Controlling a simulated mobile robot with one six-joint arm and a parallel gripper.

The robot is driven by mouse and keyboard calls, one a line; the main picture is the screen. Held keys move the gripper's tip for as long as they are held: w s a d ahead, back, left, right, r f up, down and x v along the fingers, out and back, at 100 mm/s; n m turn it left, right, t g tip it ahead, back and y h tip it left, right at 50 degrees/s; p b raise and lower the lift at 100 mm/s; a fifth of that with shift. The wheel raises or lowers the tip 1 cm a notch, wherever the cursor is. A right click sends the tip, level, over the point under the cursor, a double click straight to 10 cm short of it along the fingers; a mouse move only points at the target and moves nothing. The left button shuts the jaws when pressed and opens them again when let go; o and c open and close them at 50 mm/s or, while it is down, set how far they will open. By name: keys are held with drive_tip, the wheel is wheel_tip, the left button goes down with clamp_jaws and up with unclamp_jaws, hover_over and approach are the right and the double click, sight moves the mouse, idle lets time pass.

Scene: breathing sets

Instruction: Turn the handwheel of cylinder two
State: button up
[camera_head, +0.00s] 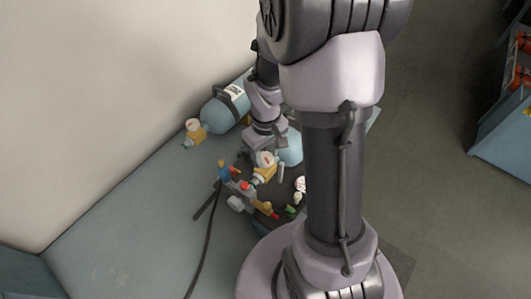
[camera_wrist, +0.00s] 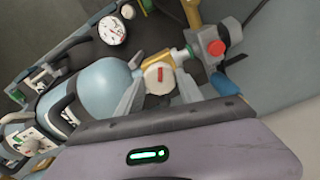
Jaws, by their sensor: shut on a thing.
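The gripped cylinder is light blue (camera_wrist: 90,88), with a yellow valve and a round white handwheel (camera_wrist: 158,76) bearing a red mark. My gripper (camera_wrist: 159,70) has one grey finger on each side of this handwheel and is shut on it. In the head view the same handwheel (camera_head: 265,159) shows below my wrist, and my arm hides much of its cylinder (camera_head: 290,148). Another blue cylinder (camera_head: 218,113) lies to the left, with its own white handwheel (camera_head: 193,125) and yellow valve. I cannot read the cylinder numbers.
A hose connector with a red button (camera_head: 246,186) sits just in front of the gripped valve, with a black hose (camera_head: 205,245) trailing from it. A white gauge (camera_head: 300,184) is close by on the right. A blue-grey cabinet (camera_head: 505,135) stands far right, across open floor.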

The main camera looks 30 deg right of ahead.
sight(266, 157)
idle(0.3)
drive_tip(key=o, duration=1.4)
wheel_tip(266, 157, up, 18)
drive_tip(key=p, duration=0.4)
drive_tip(key=shift+f, duration=0.25)
idle(4.9)
